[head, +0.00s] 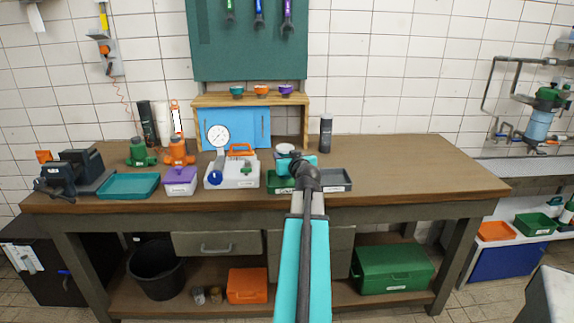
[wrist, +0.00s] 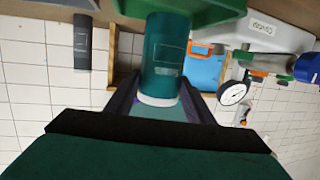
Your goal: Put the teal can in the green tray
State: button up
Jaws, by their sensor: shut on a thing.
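The teal can (wrist: 165,58) with a white end is between the two fingers of my gripper (wrist: 160,98), which is shut on it. The wrist picture is upside down, so the can looks about upright with its white end up. In the head view the can's pale top (head: 285,148) shows just beyond my gripper (head: 297,164), which hides much of its body. The green tray (head: 279,187) is on the bench's front edge, below the can; its wall also shows in the wrist view (wrist: 215,12). I cannot tell whether the can touches the tray.
A grey tray (head: 336,181) sits right beside the green one. A white case (head: 240,178) with a gauge (head: 219,137) stands to the left, then a purple box (head: 180,181) and a teal tray (head: 128,186). A dark cylinder (head: 326,133) stands behind. The bench's right side is clear.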

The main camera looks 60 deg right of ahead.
aim_at(287, 178)
jog(key=shift+f, duration=1.65)
jog(key=shift+f, duration=0.15)
jog(key=o, duration=1.3)
jog(key=shift+r, duration=0.2)
jog(key=shift+s+a, duration=0.2)
jog(key=shift+s, duration=0.05)
jog(key=b+v, duration=0.3)
jog(key=v, duration=0.2)
jog(key=shift+s+a, duration=0.25)
jog(key=b, duration=0.4)
jog(key=shift+s+a+r, duration=0.2)
jog(key=shift+s+a, duration=0.1)
jog(key=shift+a, duration=0.05)
